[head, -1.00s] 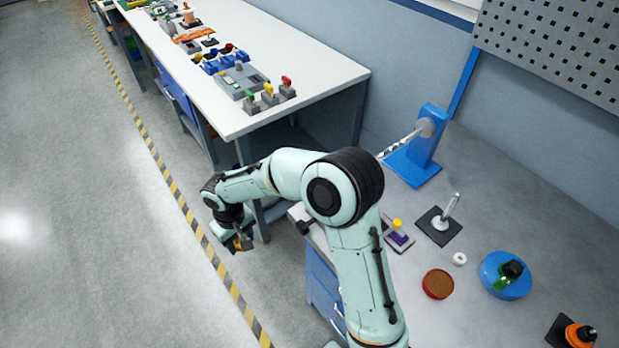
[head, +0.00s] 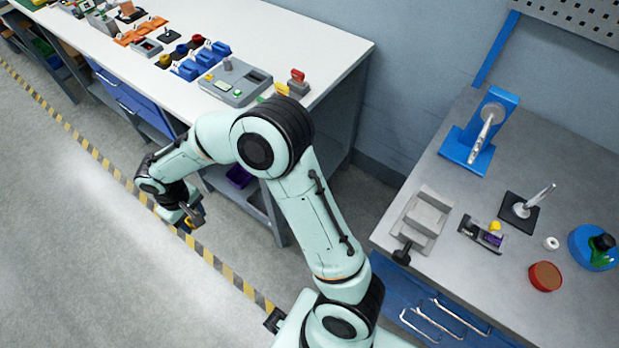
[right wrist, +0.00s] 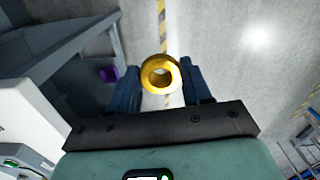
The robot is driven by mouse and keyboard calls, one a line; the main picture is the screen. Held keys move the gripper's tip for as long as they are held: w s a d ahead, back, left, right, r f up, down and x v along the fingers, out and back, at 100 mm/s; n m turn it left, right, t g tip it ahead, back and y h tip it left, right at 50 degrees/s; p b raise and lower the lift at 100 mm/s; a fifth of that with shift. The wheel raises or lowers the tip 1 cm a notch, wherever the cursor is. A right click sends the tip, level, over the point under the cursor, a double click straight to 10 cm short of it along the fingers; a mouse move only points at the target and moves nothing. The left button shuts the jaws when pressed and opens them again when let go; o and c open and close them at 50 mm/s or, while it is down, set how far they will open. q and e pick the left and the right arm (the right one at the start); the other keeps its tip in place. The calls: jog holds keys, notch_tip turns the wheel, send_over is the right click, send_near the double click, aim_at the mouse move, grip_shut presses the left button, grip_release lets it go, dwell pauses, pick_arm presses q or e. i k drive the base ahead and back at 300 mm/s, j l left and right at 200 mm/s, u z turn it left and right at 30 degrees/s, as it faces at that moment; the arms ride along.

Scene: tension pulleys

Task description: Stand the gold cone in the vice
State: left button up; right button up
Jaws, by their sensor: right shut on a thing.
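The gold cone (right wrist: 161,73) is between the fingers of my right gripper (right wrist: 160,88) in the right wrist view, seen end-on as a round gold ring with a hollow middle. In the head view my right gripper (head: 190,217) hangs over the floor at the left, beside the long bench, with a bit of gold (head: 198,221) showing at it. The vice (head: 420,222) is a grey block with raised jaws and a black handle, at the near left edge of the grey table. Its jaws look apart and empty. My right gripper is well away from it. My left gripper is not in view.
The grey table (head: 450,130) also holds a blue stand (head: 482,135), a black-based spindle (head: 522,210), a purple-and-yellow piece (head: 484,235), a white ring (head: 551,243) and a red round dish (head: 545,276). A white bench (head: 290,45) with several devices stands at the back left. A floor gap separates them.

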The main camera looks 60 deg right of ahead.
aim_at(427, 214)
jog(key=i+z, duration=0.3)
jog(key=z, duration=0.15)
jog(key=i+j+z, duration=0.25)
jog(key=z, duration=1.6)
